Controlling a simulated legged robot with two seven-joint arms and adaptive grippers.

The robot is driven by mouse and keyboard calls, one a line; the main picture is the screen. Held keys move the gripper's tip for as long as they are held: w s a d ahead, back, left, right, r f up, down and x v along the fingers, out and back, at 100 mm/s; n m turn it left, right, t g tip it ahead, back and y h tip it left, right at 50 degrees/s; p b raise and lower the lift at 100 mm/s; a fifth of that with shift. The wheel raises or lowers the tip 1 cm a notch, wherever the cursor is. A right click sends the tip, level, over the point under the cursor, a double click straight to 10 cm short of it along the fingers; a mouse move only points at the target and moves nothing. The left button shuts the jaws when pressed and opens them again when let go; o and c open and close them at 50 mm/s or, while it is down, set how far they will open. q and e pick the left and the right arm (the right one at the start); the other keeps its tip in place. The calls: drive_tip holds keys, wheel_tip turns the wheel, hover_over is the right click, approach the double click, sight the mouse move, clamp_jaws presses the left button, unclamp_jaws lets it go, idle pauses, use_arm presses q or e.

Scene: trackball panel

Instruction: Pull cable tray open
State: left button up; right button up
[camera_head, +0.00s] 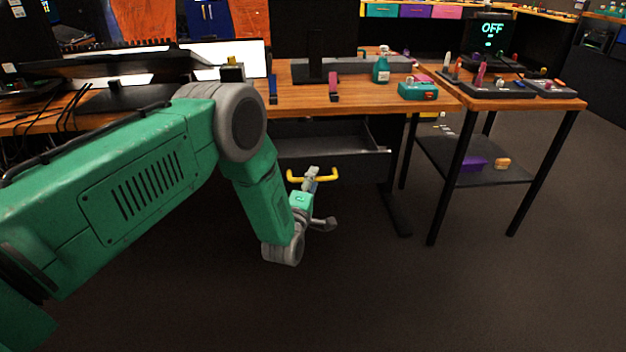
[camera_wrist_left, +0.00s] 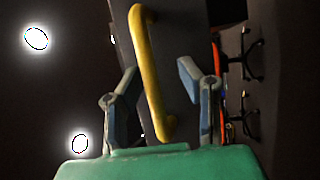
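The black cable tray (camera_head: 338,140) hangs under the wooden desk, and part of its hollow inside shows below the tabletop edge. A yellow bar handle (camera_head: 327,177) is on its dark front, and the handle also shows upright in the left wrist view (camera_wrist_left: 150,75). My left gripper (camera_head: 312,173) is at the handle, coming from below. In the left wrist view its two fingers (camera_wrist_left: 160,88) are spread, one on each side of the handle, with gaps visible. The fingers are not closed on it. My right gripper is not in view.
The wooden desk (camera_head: 300,98) carries a teal bottle (camera_head: 381,70) and a teal box with a red button (camera_head: 418,90). A side table with a lower shelf (camera_head: 475,165) stands at the right. The dark floor (camera_head: 400,290) in front is clear.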

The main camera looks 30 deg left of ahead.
use_arm(q)
drive_tip(key=shift+a+r, duration=0.1)
drive_tip(key=shift+r, duration=0.05)
drive_tip(key=shift+s, duration=0.25)
drive_tip(key=v, duration=1.1)
drive_tip(key=shift+s+f, duration=0.25)
